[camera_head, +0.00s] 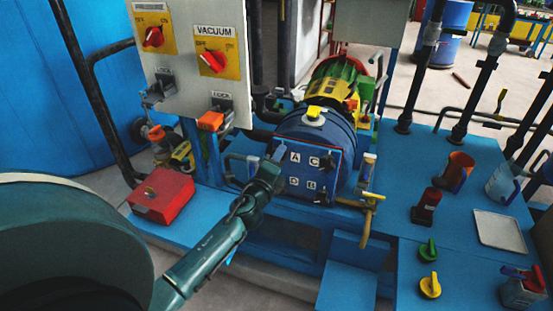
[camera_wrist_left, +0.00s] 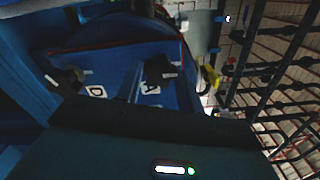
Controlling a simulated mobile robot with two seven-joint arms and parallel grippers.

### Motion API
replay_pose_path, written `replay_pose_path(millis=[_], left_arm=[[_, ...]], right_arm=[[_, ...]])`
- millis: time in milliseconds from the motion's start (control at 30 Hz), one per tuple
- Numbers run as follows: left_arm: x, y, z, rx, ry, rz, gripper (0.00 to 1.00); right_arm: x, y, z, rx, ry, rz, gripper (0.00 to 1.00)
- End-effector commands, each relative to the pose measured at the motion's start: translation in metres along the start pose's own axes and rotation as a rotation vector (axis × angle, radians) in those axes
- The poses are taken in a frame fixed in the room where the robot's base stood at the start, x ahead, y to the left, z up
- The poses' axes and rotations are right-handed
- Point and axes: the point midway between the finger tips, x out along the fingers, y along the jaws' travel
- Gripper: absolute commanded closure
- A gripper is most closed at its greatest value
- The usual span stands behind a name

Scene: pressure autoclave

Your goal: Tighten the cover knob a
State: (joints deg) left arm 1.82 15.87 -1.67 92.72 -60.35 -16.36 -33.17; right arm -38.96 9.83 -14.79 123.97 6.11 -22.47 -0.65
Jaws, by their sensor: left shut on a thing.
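The autoclave's blue square cover (camera_head: 306,184) faces me, with white labels A, C, D and B. My left gripper (camera_head: 275,163) is at the cover's upper left corner, beside label A, where cover knob a sits. It is shut on that knob, which it mostly hides in the head view. In the left wrist view a dark lobed knob (camera_wrist_left: 158,69) shows next to label A (camera_wrist_left: 150,88), and another dark knob (camera_wrist_left: 68,78) is near label D (camera_wrist_left: 97,91). The dark gripper body covers the lower part of that view. My right gripper is not in view.
A control panel (camera_head: 192,95) with red switches stands at the upper left. A red box (camera_head: 161,194) lies below it. A brass-coloured valve pipe (camera_head: 368,215) is right of the cover. The blue bench (camera_head: 397,205) at right carries cups, a tray and knobs.

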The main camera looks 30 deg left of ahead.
Motion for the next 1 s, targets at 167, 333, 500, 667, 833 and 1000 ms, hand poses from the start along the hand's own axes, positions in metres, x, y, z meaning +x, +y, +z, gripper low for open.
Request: replay_pose_path(millis=[167, 333, 500, 667, 833, 1000], left_arm=[[0.0, 0.0, -0.001, 0.001, 0.002, 0.0, 0.59], [0.0, 0.0, -0.001, 0.0, 0.001, 0.0, 0.45], [0.0, 0.0, 0.0, -0.001, 0.001, 0.0, 0.41], [-0.002, 0.0, 0.0, -0.001, 0.001, 0.0, 0.41], [-0.021, 0.001, -0.001, -0.002, 0.003, 0.002, 0.41], [-0.059, 0.002, -0.001, -0.001, 0.002, 0.003, 0.41]], right_arm=[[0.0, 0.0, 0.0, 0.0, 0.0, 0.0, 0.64], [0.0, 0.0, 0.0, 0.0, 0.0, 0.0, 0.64], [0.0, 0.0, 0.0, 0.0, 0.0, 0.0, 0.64], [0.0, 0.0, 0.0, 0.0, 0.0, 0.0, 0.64], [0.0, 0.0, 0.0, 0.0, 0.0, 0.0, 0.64], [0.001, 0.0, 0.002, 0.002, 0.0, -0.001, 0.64]])
